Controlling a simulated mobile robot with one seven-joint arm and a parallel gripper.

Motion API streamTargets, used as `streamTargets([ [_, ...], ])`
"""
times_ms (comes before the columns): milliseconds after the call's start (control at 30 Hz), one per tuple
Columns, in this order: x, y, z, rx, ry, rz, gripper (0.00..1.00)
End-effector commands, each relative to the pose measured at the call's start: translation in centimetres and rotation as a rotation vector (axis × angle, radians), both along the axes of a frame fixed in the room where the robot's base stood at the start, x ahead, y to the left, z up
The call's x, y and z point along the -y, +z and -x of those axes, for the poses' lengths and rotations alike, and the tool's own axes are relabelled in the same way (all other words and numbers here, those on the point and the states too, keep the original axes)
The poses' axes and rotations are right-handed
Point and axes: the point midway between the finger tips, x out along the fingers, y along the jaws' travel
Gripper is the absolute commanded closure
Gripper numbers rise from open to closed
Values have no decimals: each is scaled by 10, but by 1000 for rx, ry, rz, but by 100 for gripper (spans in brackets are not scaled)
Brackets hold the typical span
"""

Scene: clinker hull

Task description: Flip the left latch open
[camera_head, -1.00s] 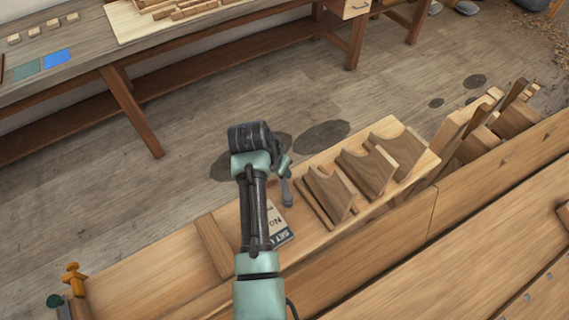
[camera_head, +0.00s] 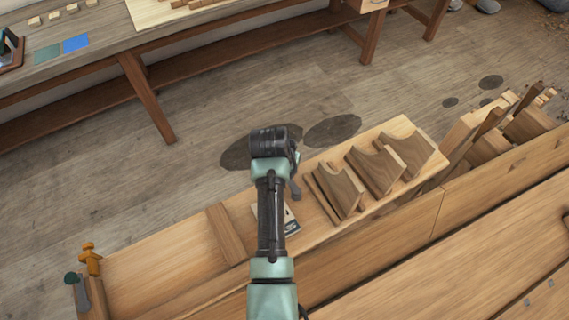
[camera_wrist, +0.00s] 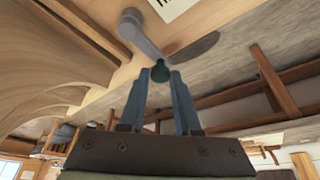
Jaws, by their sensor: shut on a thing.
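A grey lever (camera_wrist: 146,40) with a dark green knob (camera_wrist: 160,71) hangs from a round pivot on a wooden board in the wrist view; I take it to be the latch. My gripper (camera_wrist: 160,82) has its two blue-grey fingers closed on the knob end, one on each side. In the head view a short grey piece of the lever (camera_head: 295,189) shows beside my wrist, above the plank. My fingers and the knob are hidden there behind my arm.
A printed card (camera_head: 291,222) lies by my arm. Notched wooden moulds (camera_head: 377,168) stand just right. An orange peg (camera_head: 90,258) and another green knob (camera_head: 71,278) stand at lower left. A workbench (camera_head: 105,40) runs along the back, with open floor between.

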Motion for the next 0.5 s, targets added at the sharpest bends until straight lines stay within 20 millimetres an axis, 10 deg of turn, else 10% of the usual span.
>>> streamTargets([
  [100,-1,1,-1,4,3,0,100],
  [133,-1,1,-1,4,4,0,67],
  [300,-1,1,-1,2,2,0,38],
  [500,-1,0,0,1,1,1,38],
])
